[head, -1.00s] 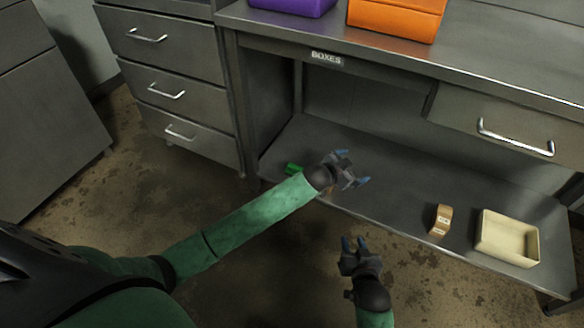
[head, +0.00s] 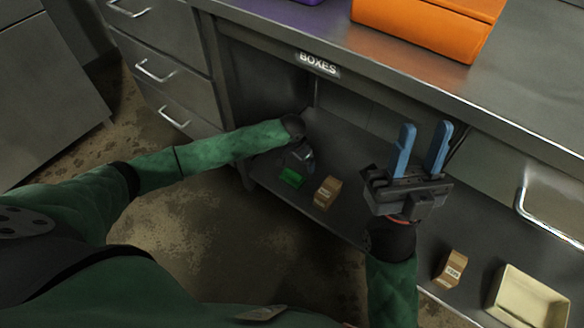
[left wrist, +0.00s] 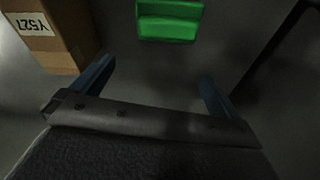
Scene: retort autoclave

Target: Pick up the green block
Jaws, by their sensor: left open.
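The green block (head: 291,177) lies on the lower shelf (head: 348,222) of the bench, near its left front edge. In the left wrist view the green block (left wrist: 169,21) is at the top, ahead of and between the fingers, not touching them. My left gripper (head: 299,165) is just behind the block in the head view, partly hidden by its own wrist. In the left wrist view its jaws (left wrist: 153,82) are open and empty. My right gripper (head: 422,142) is raised in front of the bench, its blue fingers apart with nothing between them.
A cardboard box (head: 327,192) stands just right of the green block; it also shows in the left wrist view (left wrist: 55,32). Another carton (head: 450,268) and a cream tray (head: 528,298) are further right on the shelf. An orange bin (head: 428,22) stands on the bench top above.

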